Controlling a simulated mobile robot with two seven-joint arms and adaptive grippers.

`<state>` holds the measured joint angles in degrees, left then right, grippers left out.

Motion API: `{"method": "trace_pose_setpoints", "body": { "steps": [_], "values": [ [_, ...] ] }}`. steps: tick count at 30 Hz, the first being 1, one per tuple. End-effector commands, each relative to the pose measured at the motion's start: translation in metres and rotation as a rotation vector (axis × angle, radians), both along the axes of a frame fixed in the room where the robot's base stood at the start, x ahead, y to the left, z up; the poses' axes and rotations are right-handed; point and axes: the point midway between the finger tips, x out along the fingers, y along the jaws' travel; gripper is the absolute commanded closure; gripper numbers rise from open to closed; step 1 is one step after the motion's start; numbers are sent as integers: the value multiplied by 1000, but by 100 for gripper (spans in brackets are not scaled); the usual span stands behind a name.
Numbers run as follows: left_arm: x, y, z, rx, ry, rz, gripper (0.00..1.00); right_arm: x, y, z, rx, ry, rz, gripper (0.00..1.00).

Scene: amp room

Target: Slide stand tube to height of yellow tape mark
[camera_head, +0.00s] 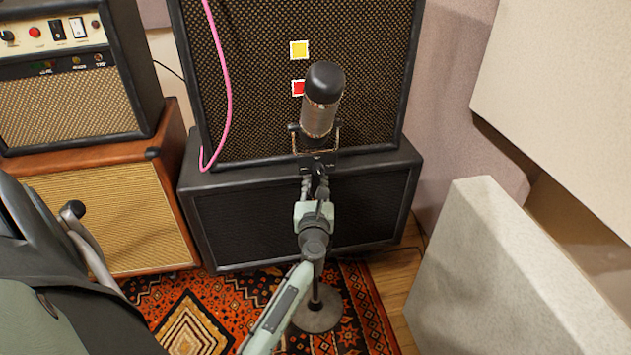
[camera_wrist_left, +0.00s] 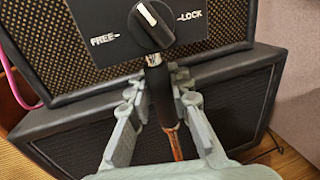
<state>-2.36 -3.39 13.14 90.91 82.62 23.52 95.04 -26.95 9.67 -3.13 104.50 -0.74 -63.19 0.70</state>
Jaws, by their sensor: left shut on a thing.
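A microphone (camera_head: 320,105) with a dark rounded top sits in a cradle on the stand. The stand's round base (camera_head: 318,312) rests on the rug. My left gripper (camera_head: 315,188) is shut on the stand tube (camera_wrist_left: 160,95) just below the cradle. In the left wrist view its fingers (camera_wrist_left: 158,92) flank the dark tube, with a coppery section lower down. A black knob (camera_wrist_left: 152,27) between FREE and LOCK labels points up and slightly left. The yellow tape mark (camera_head: 299,50) is on the cabinet grille behind, higher in the picture than the microphone top. My right gripper is out of view.
A red mark (camera_head: 298,88) is below the yellow one, partly behind the microphone. The tall speaker cabinet (camera_head: 260,125) stands on a black cabinet (camera_head: 230,215). A pink cable (camera_head: 228,75) hangs left. Amps (camera_head: 70,105) stand left, pale panels (camera_head: 500,270) right.

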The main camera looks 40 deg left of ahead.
Motion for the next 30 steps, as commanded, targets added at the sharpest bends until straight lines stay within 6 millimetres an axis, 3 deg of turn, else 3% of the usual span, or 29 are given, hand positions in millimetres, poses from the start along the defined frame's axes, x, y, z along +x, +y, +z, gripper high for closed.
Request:
{"method": "trace_pose_setpoints", "body": {
  "steps": [1,8,9,14,30],
  "values": [
    [2,2,8,8,-10,2,100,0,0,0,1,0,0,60],
    [2,1,8,7,-11,2,100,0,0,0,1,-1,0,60],
    [2,1,8,8,-12,2,79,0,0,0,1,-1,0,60],
    [1,1,6,5,-9,1,59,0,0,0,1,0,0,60],
    [0,0,-7,2,-2,0,58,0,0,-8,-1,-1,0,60]
  ]
}}
